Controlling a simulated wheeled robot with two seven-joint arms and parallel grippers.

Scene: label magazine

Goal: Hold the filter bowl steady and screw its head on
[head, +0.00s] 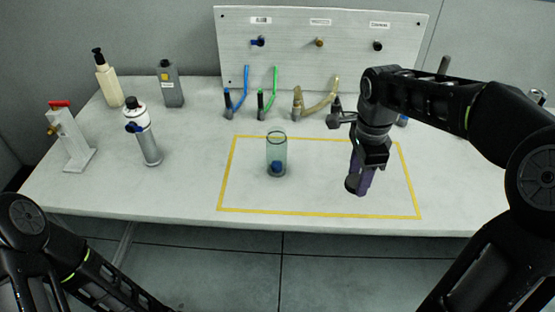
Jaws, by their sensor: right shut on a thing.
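The filter bowl (277,150) is a clear greenish cylinder with a dark rim. It stands upright and open at the top inside the yellow outline, with a blue piece low inside it. My right gripper (364,178) is to the right of the bowl, pointing down over the outlined area, with purplish fingers. It is shut on a small dark round piece, seemingly the filter head (352,185), which is mostly hidden by the fingers. The bowl and this piece are apart. My left arm shows at the lower left, but its gripper is not in view.
A yellow outline (320,214) marks the table's front middle. Coloured hoses (273,88) stand before a white panel (300,52).

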